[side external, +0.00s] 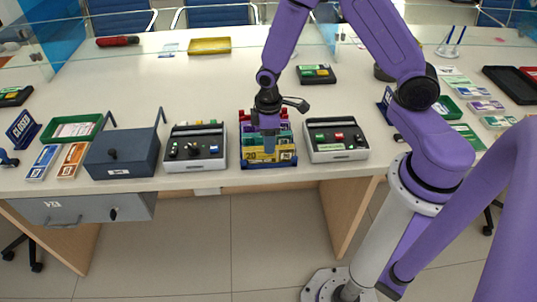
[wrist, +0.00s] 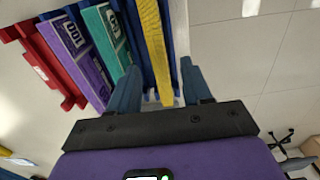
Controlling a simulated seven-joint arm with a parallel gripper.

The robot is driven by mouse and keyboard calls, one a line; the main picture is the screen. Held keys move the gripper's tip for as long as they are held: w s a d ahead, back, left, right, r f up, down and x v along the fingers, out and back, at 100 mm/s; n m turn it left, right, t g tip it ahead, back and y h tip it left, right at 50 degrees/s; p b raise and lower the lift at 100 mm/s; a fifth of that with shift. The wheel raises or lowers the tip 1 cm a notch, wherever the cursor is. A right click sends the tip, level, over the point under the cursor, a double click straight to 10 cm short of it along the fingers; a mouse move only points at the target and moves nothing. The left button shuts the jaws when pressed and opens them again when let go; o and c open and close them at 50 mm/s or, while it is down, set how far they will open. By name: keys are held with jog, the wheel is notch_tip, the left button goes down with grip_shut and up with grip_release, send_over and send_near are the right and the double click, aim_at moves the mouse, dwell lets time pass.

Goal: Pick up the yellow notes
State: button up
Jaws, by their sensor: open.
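The yellow notes (side external: 258,156), marked 20, stand upright in the front slot of a coloured rack (side external: 270,166) at the counter's front edge. In the wrist view the yellow notes (wrist: 154,45) show as a narrow strip running down between my two fingers. My gripper (side external: 269,143) points down at the rack from above. In the wrist view my gripper (wrist: 160,75) is open, with a finger on each side of the strip. Whether either finger touches the notes cannot be told.
Green notes (wrist: 118,35) and purple notes (wrist: 75,50) stand in slots beside the yellow ones, with a red end (wrist: 45,55) beyond. Grey button units (side external: 195,150) and (side external: 336,140) flank the rack closely. A blue box (side external: 122,155) stands farther left. The counter behind is mostly clear.

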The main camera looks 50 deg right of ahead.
aim_at(269, 162)
jog(key=shift+f, duration=2.65)
grip_shut()
